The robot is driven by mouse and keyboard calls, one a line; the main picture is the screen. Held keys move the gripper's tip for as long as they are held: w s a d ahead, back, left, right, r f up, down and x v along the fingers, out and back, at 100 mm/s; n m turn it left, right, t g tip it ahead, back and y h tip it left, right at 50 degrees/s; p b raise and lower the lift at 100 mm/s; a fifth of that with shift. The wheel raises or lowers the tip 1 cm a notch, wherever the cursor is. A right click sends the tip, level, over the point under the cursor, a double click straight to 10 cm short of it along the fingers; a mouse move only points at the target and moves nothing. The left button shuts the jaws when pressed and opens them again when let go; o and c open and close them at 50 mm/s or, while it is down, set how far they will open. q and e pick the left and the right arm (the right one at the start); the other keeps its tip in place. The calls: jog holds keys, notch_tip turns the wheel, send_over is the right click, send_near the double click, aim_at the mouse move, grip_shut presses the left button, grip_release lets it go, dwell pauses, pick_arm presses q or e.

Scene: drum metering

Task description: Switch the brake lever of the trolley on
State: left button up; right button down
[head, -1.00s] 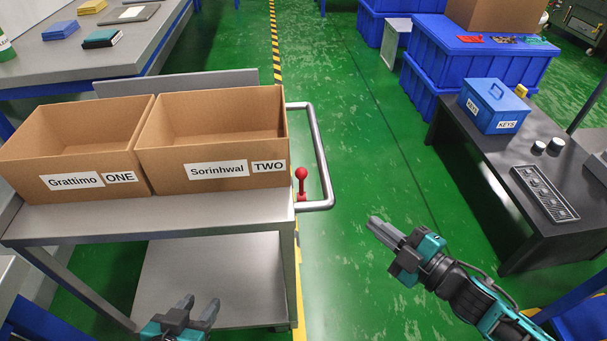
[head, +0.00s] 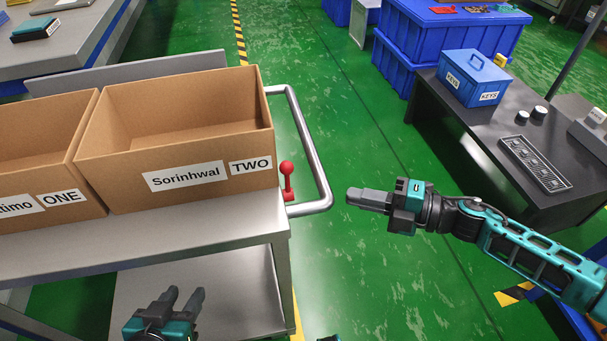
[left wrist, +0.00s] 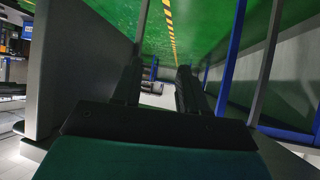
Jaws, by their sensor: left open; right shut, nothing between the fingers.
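The trolley (head: 180,228) is grey metal and stands at the left in the head view. Its brake lever (head: 287,178) has a red ball on a red stem. It stands upright at the trolley's right end, beside the tubular handle (head: 314,150). My right gripper (head: 350,196) is shut and empty, pointing left. It is to the right of the lever and handle, apart from both. My left gripper (head: 185,298) is open and empty, low in front of the trolley's lower shelf. Its fingers (left wrist: 160,88) also show in the left wrist view.
Cardboard boxes ONE (head: 40,150) and TWO (head: 180,195) stand on the trolley top. A dark table (head: 475,120) with a blue KEYS box (head: 472,80) is at the right. Green floor (head: 370,130) lies clear between trolley and table.

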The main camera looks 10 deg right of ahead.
aim_at(287, 182)
pick_arm(q)
jog(key=shift+w+d+f+b, duration=0.3)
jog(key=shift+f+b, duration=0.25)
jog(key=shift+b, duration=0.65)
pick_arm(e)
jog(key=w+d+x, duration=0.1)
jog(key=w+x, duration=0.1)
jog(key=x, duration=1)
jog(key=shift+w+f, duration=0.3)
jog(key=shift+f, duration=0.05)
pick_arm(q)
jog(key=shift+r, duration=0.1)
pick_arm(e)
jog(key=shift+w+r, duration=0.1)
jog(key=shift+r, duration=0.05)
